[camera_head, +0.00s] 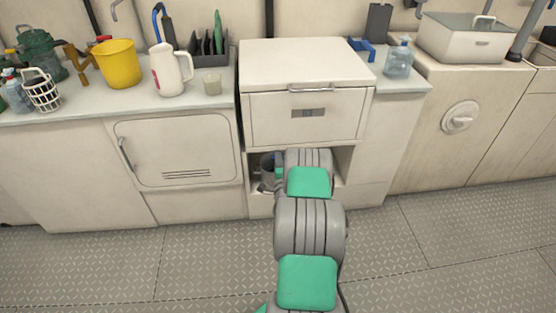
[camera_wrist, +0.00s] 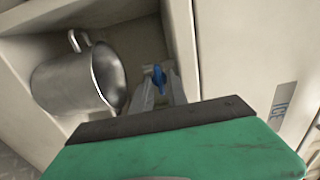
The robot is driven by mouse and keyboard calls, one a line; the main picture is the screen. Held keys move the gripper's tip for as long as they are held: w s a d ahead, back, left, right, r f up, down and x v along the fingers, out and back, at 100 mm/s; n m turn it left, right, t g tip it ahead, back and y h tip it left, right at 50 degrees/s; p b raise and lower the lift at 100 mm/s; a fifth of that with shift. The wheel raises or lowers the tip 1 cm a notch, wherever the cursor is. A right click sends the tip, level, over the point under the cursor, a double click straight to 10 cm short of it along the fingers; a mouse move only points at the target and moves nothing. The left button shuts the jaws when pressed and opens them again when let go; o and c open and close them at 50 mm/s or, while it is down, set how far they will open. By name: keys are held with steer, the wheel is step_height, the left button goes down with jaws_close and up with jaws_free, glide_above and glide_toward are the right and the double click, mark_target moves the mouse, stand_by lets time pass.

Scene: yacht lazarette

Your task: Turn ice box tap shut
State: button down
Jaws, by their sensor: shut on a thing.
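The ice box (camera_head: 300,65) is a cream cabinet with a metal handle on its front and an open niche below. My arm reaches into that niche in the head view and hides my gripper and the tap there. In the wrist view my gripper (camera_wrist: 157,93) is shut on the small blue tap handle (camera_wrist: 158,76). The handle shows between the grey fingertips. A grey metal pot (camera_wrist: 75,80) lies to the left of the fingers, apart from them, its mouth facing them. The tap's body and spout are hidden.
The niche side wall (camera_wrist: 182,45) stands close to the right of the fingers. The counter (camera_head: 120,104) at left holds a yellow bucket (camera_head: 118,65), a white jug (camera_head: 168,70) and other items. The patterned floor (camera_head: 200,260) around my arm is clear.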

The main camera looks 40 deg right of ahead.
stand_by(0.4)
steer(key=c, duration=1.3)
jaws_free()
steer(key=shift+w, duration=0.1)
